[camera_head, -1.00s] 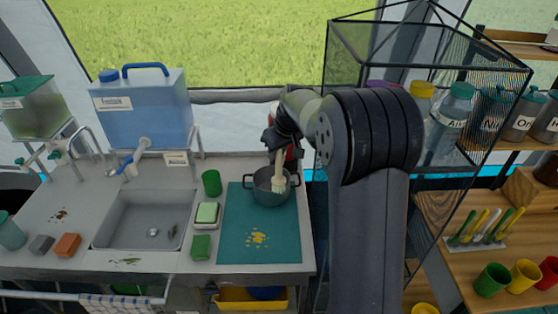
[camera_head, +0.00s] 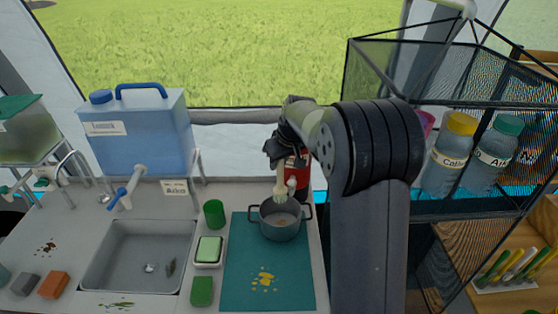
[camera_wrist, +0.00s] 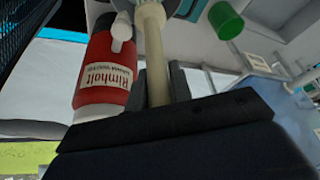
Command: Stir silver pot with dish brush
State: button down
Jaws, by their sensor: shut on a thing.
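The silver pot (camera_head: 280,221) is a small grey two-handled pot standing on a teal mat at the right of the counter. Its inside shows a small brownish patch at the bottom. My gripper (camera_head: 278,160) is behind and above the pot, shut on the cream handle of the dish brush (camera_head: 281,186). The brush hangs head down, its bristle head above the pot's back rim. I cannot tell whether it touches the rim.
A red bottle (camera_head: 299,172) stands just behind the pot; it also shows in the wrist view (camera_wrist: 108,70). A green cup (camera_head: 214,214), a soap dish (camera_head: 208,251) and the sink (camera_head: 140,256) lie to the left. Yellow scraps (camera_head: 265,281) lie on the teal mat (camera_head: 240,285). A mesh shelf hangs at right.

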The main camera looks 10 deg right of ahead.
aim_at(279, 192)
jog(key=shift+f+b, duration=4.4)
jog(key=shift+f, duration=1.8)
